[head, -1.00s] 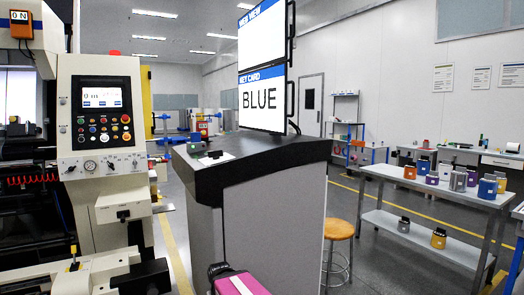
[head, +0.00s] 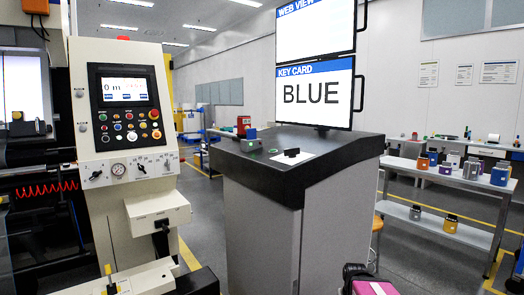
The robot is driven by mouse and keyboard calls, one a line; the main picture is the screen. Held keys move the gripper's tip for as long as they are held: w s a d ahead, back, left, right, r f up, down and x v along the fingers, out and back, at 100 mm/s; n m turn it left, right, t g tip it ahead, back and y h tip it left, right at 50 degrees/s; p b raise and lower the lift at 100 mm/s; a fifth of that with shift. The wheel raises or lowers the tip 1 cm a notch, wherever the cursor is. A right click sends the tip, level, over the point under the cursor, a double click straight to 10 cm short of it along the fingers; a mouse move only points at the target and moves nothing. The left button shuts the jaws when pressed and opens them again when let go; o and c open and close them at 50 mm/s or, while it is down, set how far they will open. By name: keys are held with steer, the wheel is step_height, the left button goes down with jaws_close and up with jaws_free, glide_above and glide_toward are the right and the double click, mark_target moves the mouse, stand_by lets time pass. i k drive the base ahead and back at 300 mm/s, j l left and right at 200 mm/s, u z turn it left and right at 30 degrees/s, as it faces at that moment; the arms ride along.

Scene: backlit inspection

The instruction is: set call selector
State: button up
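I cannot tell for sure which control is the call selector. A small black raised handle (head: 292,153) sits on a white plate (head: 309,156) on top of the dark-topped console (head: 300,211). The machine's control panel (head: 125,108) at left has a lit screen and several coloured buttons. Below it are a round gauge (head: 118,169) and black knobs, one of them at the left (head: 96,175). Their settings are too small to read. A screen (head: 314,94) above the console is headed KEY CARD and reads BLUE. My gripper is not in view.
A magenta and black object (head: 372,283) is cut off at the bottom edge, before the console. A bench (head: 440,172) at right holds several coloured containers. Floor shows between machine and console.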

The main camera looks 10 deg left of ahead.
mark_target(293, 152)
steer(key=i+j, duration=0.1)
steer(key=j, duration=0.5)
steer(key=i+j, duration=0.1)
steer(key=j, duration=0.45)
steer(key=k+l, duration=0.1)
steer(key=k, duration=0.25)
steer(key=k+l+u, duration=0.1)
steer(key=k, duration=0.3)
steer(key=k+l+u, duration=0.2)
steer(key=k+l, duration=0.3)
